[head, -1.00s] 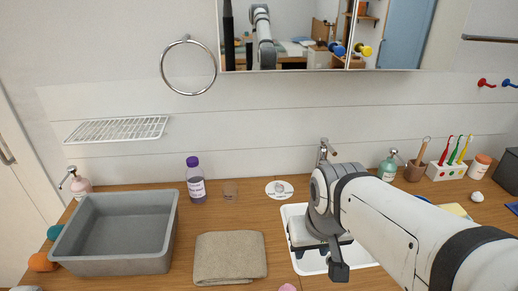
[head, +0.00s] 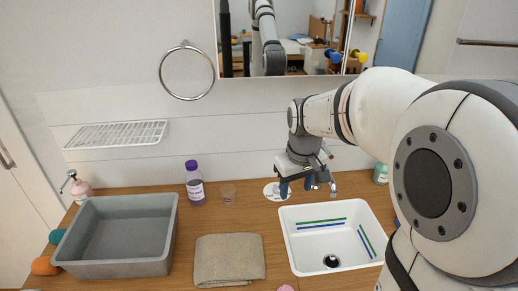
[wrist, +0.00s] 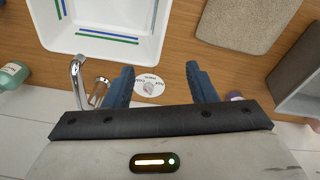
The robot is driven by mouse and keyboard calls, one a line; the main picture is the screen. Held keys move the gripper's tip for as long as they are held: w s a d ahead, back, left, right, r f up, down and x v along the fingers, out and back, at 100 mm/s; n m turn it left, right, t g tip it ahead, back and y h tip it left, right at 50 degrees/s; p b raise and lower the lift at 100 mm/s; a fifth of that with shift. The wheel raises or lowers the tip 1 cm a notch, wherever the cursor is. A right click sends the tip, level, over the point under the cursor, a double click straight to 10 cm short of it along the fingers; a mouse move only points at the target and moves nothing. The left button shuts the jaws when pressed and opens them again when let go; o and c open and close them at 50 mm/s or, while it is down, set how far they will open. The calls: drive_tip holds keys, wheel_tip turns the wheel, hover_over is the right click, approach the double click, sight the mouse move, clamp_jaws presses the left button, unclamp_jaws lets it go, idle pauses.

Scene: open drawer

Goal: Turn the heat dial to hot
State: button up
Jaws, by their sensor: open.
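The heat dial (head: 271,190) is a white round plate with a small knob at its middle, lying on the wooden counter behind the sink. In the wrist view the dial (wrist: 149,86) shows between my two fingers, nearer the left one, with small lettering around the knob too small to read surely. My gripper (head: 297,187) points down over the counter at the dial, its blue fingers apart and empty. The gripper also shows in the wrist view (wrist: 160,70). In the head view it hides part of the dial's right side. I cannot tell any contact with the knob.
A metal tap (wrist: 79,82) stands close beside my left finger in the wrist view. The white sink (head: 335,238) lies in front.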

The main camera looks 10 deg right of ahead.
drive_tip(key=w+f+n+p, duration=0.2)
drive_tip(key=w+f, duration=0.1)
drive_tip(key=w, duration=0.9)
drive_tip(key=n+g+p, duration=0.2)
drive_tip(key=n, duration=0.1)
hover_over(277, 189)
wheel_tip(277, 189, down, 8)
drive_tip(key=shift+d+r, duration=0.1)
drive_tip(key=shift+w+f, duration=0.25)
drive_tip(key=shift+f, duration=0.4)
wheel_tip(277, 189, down, 7)
drive_tip(key=shift+f+p, duration=0.1)
drive_tip(key=shift+p, duration=0.55)
